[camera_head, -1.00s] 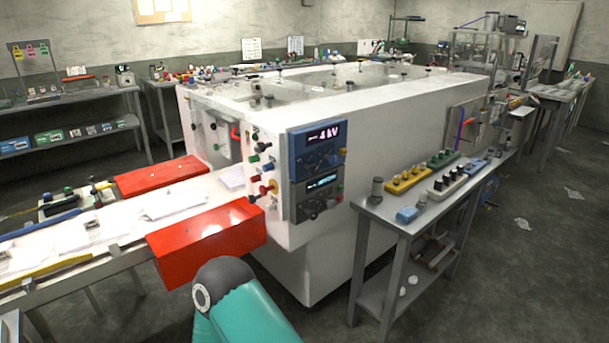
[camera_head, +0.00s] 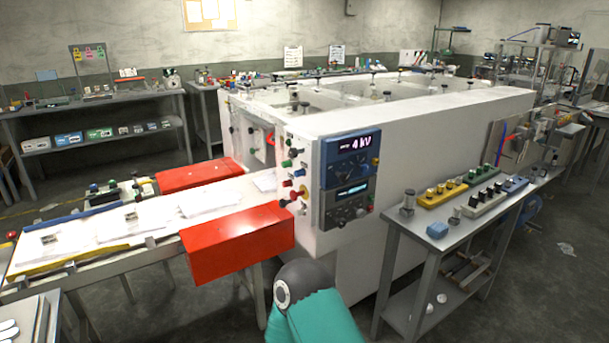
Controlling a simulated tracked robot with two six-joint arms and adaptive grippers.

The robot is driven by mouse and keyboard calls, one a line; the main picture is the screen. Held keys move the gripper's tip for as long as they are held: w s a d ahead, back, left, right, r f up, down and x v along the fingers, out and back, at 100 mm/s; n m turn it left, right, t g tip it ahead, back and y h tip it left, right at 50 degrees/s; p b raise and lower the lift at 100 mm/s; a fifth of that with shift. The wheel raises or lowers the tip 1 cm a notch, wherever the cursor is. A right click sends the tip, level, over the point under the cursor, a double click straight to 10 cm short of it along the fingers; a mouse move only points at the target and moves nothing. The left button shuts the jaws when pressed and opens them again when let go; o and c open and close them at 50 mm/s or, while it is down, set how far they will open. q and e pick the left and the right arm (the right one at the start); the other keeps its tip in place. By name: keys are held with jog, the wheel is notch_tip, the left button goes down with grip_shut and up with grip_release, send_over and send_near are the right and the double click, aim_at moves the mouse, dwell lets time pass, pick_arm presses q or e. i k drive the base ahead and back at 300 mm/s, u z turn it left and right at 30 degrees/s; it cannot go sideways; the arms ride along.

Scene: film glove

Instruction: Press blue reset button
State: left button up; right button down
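A white cabinet (camera_head: 430,130) stands in the middle of the view. On its near end is a cluster of small coloured knobs or buttons. Among them are a blue one (camera_head: 299,173), a green one (camera_head: 287,163) and a red one (camera_head: 302,191). No lettering on them is legible, so I cannot tell which is the reset. Right of them are a dark blue panel (camera_head: 349,163) whose display reads 4 kV and a darker panel below it. A dark and teal link of my own arm shows at the bottom centre, below the controls. Neither gripper is in view.
A red box (camera_head: 238,243) juts out beside the conveyor (camera_head: 90,262), left of and below the controls. A grey side table (camera_head: 448,243) with yellow, green and white switch blocks stands to the right. Shelves (camera_head: 95,115) line the left wall. Floor shows at the lower right.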

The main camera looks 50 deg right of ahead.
aim_at(299, 173)
jog(key=z, duration=0.3)
jog(key=i, duration=0.65)
jog(key=z, duration=0.65)
jog(key=i, duration=0.55)
jog(key=u, duration=0.35)
